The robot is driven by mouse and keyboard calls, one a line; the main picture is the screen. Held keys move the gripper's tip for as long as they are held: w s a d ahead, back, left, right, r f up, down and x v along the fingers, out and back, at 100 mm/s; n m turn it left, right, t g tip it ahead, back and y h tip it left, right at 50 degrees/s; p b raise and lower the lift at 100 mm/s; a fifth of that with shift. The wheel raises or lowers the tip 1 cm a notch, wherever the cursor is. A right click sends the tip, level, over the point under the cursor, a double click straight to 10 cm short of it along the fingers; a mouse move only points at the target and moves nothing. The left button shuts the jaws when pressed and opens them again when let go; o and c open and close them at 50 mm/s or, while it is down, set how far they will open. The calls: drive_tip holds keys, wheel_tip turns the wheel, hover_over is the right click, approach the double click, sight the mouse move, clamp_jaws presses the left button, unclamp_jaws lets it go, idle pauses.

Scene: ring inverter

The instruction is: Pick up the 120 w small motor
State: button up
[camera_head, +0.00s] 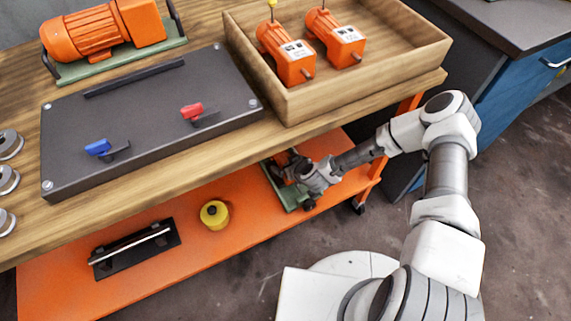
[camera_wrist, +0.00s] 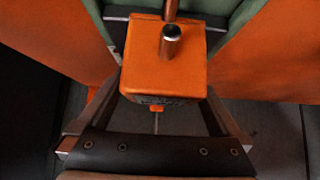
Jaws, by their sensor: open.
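Two small orange motors with white labels stand in the wooden tray, a left one (camera_head: 285,52) and a right one (camera_head: 337,40). The label text is too small to read. Another orange motor block (camera_wrist: 163,72) with a metal shaft (camera_wrist: 170,38) is close under the wrist camera, over a green base (camera_head: 292,198) on the lower shelf. My gripper (camera_head: 290,168) reaches in over that shelf, beneath the table top. In the wrist view the open fingers lie on either side of this orange block. Whether they touch it I cannot tell. My gripper partly hides this motor in the head view.
The wooden tray (camera_head: 352,88) sits on the table top above my gripper. The orange lower shelf (camera_head: 150,275) holds a yellow cylinder (camera_head: 214,214) and a black handled plate (camera_head: 135,250). An orange table leg (camera_head: 376,172) is close to my forearm. A blue cabinet (camera_head: 520,95) stands right.

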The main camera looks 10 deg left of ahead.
clamp_jaws()
drive_tip(key=shift+r, duration=0.15)
idle(0.5)
